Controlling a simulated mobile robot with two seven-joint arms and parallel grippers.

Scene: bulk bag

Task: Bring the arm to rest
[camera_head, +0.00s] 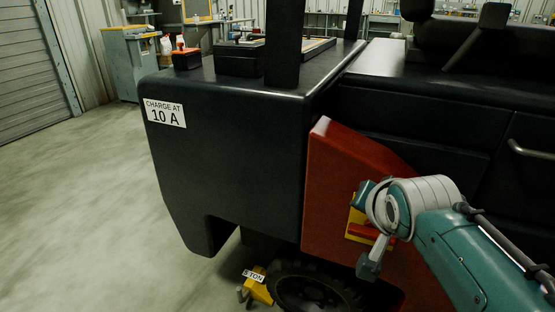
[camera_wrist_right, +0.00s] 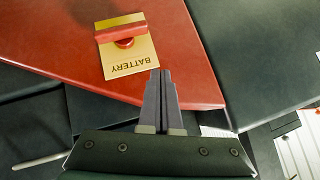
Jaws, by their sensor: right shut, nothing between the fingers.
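My right arm comes in from the right in the head view, in front of a red panel (camera_head: 330,190) on a dark vehicle (camera_head: 240,140). Its gripper (camera_head: 369,266) points downward. In the right wrist view the two fingers (camera_wrist_right: 161,78) are together and empty. Their tips lie just below a yellow plate marked BATTERY (camera_wrist_right: 128,58) in that picture. A red handle (camera_wrist_right: 120,33) sits across this plate on the red panel. In the head view the plate (camera_head: 353,218) is partly hidden by my wrist. My left gripper is not in view.
A yellow jack-like object marked with tons (camera_head: 260,291) stands on the floor by the black tyre (camera_head: 310,288). A metal handle (camera_head: 530,151) shows on the vehicle's right side. A grey cabinet (camera_head: 128,62) stands far behind. The floor at left is clear.

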